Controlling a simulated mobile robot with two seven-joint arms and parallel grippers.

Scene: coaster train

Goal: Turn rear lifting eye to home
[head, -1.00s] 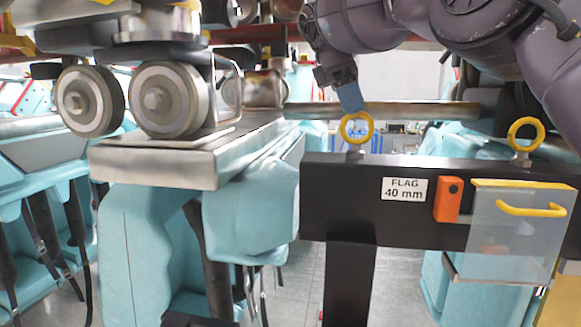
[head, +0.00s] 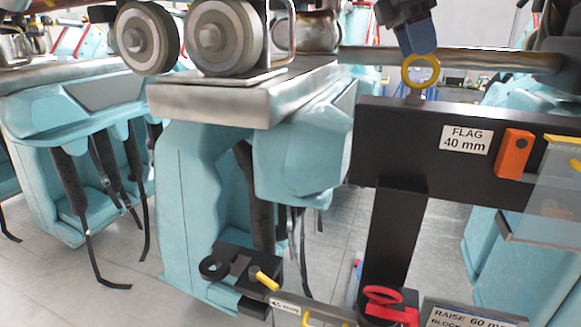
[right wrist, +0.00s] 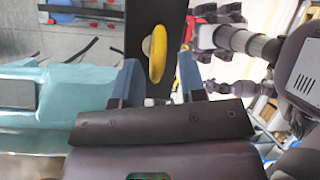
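A yellow lifting eye (head: 420,71) stands on a short metal shank on top of the black beam (head: 400,120) marked FLAG 40 mm. My right gripper (head: 420,50) is just above the eye, pointing down. In the right wrist view the blue fingers of the right gripper (right wrist: 160,78) are spread. The yellow eye (right wrist: 157,50) shows edge-on between the fingertips, nearer the left finger, with a gap to the right one. Whether a finger touches the eye I cannot tell. The second eye seen earlier is out of the head view. My left gripper is not in view.
An orange block (head: 514,154) and a clear panel (head: 551,190) are on the beam's right part. Wheels (head: 222,37) rest over a metal rail (head: 230,98) at left. A red part (head: 388,305) and a RAISE 60 mm sign (head: 470,316) are low down.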

